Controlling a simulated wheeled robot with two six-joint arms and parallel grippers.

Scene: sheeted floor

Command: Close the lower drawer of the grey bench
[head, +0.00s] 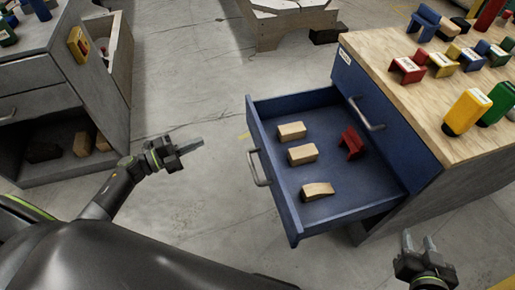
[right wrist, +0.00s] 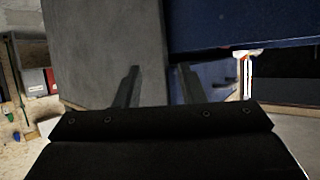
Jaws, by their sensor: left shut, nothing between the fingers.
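The bench with a grey side (head: 405,212), a wooden top and blue drawer fronts stands at the right in the head view. Its lower blue drawer (head: 290,215) is pulled well out, with a metal handle (head: 259,167) on its front. In it lie three pale wooden blocks (head: 303,154) and a red piece (head: 352,143). The upper drawer (head: 385,98) is shut. My left gripper (head: 195,146) is shut and empty, left of the drawer front and apart from it. My right gripper (head: 420,243) is open and empty beside the bench; its spread fingers show in the right wrist view (right wrist: 159,88).
A grey cabinet (head: 50,50) with a drawer and an open shelf stands at the left. Coloured pieces stand on the bench top, including a yellow one (head: 466,112). A pale wooden stand (head: 290,25) is at the back. The floor (head: 190,90) between cabinet and drawer is clear.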

